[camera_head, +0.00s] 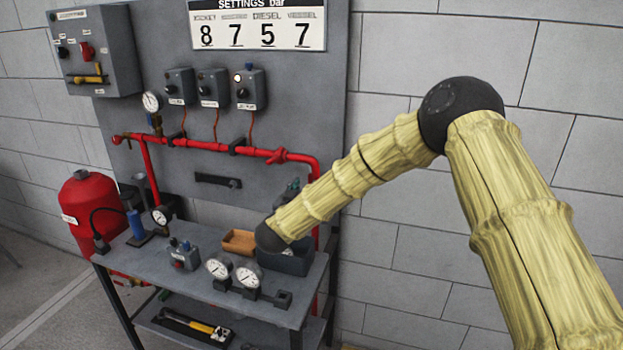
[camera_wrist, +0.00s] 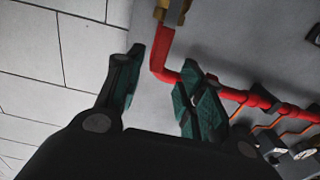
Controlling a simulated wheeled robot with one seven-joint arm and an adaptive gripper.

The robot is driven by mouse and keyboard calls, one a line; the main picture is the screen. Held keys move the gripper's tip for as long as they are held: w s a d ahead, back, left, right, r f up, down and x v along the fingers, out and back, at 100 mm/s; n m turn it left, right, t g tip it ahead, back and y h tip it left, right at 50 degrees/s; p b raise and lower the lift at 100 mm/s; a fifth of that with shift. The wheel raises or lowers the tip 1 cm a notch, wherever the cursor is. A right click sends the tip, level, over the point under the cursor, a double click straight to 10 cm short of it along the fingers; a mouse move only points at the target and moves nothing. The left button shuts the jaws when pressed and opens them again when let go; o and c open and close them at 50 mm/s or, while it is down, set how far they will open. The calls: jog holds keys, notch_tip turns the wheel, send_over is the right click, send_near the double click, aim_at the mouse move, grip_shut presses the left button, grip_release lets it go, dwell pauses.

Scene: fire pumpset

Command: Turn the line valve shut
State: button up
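A brass fitting with a green part (camera_wrist: 171,12), probably the line valve, sits on the red pipe at the top edge of the wrist view, partly cut off. In the head view my arm hides that stretch of pipe. My gripper (camera_wrist: 163,60) has its two dark green fingers spread apart, with nothing held. The bend of the red pipe (camera_wrist: 163,68) shows between the fingers; I cannot tell whether they touch it. In the head view the red pipe (camera_head: 215,147) runs along the grey panel and turns down at the right, and only a bit of my gripper (camera_head: 292,189) shows.
Switch boxes (camera_head: 213,88) and a pressure gauge (camera_head: 151,101) are above the pipe. A red tank (camera_head: 88,210) stands left. The right wall is bare.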

jog(key=x, duration=0.2)
jog(key=p+x, duration=0.1)
jog(key=x, duration=0.3)
jog(key=shift+w+d+f, duration=0.2)
jog(key=shift+w+f, duration=0.1)
jog(key=shift+w, duration=0.05)
jog(key=shift+s+r, duration=0.1)
grip_shut()
